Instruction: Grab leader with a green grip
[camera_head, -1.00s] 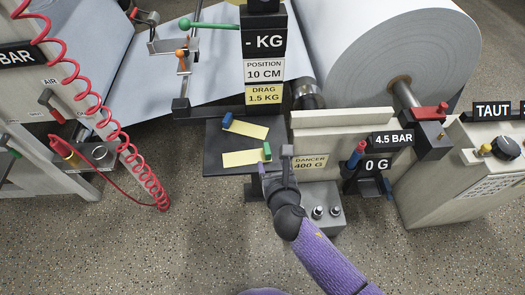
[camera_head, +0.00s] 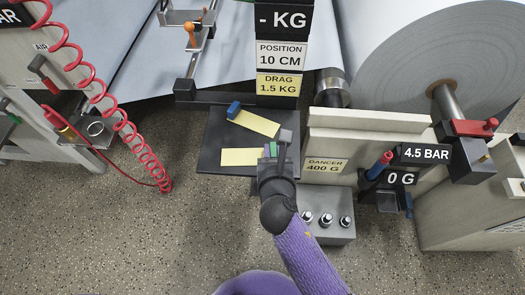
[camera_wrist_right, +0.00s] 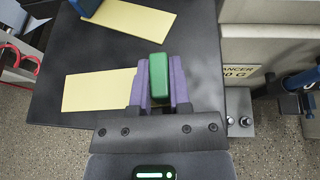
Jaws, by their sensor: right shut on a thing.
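The leader with a green grip is a pale yellow strip (camera_head: 240,157) with a green block (camera_head: 270,150) at its right end, on a dark shelf. In the right wrist view the green grip (camera_wrist_right: 158,76) sits between the two purple fingers of my right gripper (camera_wrist_right: 160,88), and the yellow strip (camera_wrist_right: 98,90) extends to the left. My right gripper (camera_head: 272,152) is shut on the green grip. A second yellow leader (camera_head: 255,123) with a blue grip (camera_head: 233,109) lies farther back on the same shelf. My left gripper is not in view.
The dark shelf (camera_head: 215,140) has a bare front-left part. A cream panel labelled DANCER (camera_head: 365,130) stands close on the right, with a red and blue handle (camera_head: 378,165). A red coiled hose (camera_head: 125,125) hangs at left. A large paper roll (camera_head: 430,50) is behind.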

